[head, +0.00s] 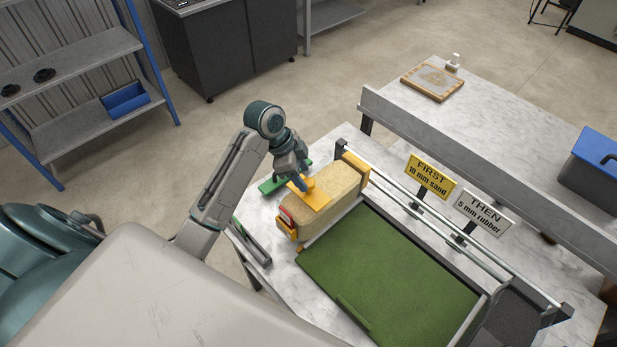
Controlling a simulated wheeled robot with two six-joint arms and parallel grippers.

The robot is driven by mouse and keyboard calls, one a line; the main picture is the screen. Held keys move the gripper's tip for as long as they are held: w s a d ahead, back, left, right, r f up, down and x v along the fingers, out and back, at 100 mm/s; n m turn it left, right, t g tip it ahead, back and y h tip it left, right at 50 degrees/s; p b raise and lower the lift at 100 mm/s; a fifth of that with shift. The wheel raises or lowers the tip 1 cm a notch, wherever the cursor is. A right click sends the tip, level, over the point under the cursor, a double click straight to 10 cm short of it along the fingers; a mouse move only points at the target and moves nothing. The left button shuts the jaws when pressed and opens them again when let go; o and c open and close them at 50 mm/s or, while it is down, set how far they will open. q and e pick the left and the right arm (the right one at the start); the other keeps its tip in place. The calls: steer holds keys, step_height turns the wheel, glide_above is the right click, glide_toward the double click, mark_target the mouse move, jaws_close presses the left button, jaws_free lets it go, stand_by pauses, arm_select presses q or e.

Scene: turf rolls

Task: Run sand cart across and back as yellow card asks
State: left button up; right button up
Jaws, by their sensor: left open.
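The sand cart (328,210), a long tan hopper with yellow ends, stands at the left end of the green turf (395,275). A yellow piece (314,197) shows on its top. My left gripper (300,184) is open at this yellow piece; its fingertips are partly hidden, so I cannot tell whether they touch it. The yellow card (431,176) reads "FIRST 10 mm sand". A white card (484,212) beside it reads "THEN 5 mm rubber". My right gripper is out of view.
Metal rails (466,231) run along the turf's far side. A grey beam (480,165) stands behind the cards. A blue-lidded bin (592,172) is at the right, and a framed board (432,82) lies at the back. The turf right of the cart is clear.

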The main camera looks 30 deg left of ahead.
mark_target(308, 181)
arm_select(q)
steer(key=x, duration=0.3)
steer(key=shift+w+p, duration=0.15)
steer(key=shift+p, duration=0.2)
steer(key=shift+w+d+f, duration=0.2)
steer(key=shift+f, duration=0.55)
steer(key=shift+c, duration=0.4)
steer(key=c, duration=0.8)
jaws_close()
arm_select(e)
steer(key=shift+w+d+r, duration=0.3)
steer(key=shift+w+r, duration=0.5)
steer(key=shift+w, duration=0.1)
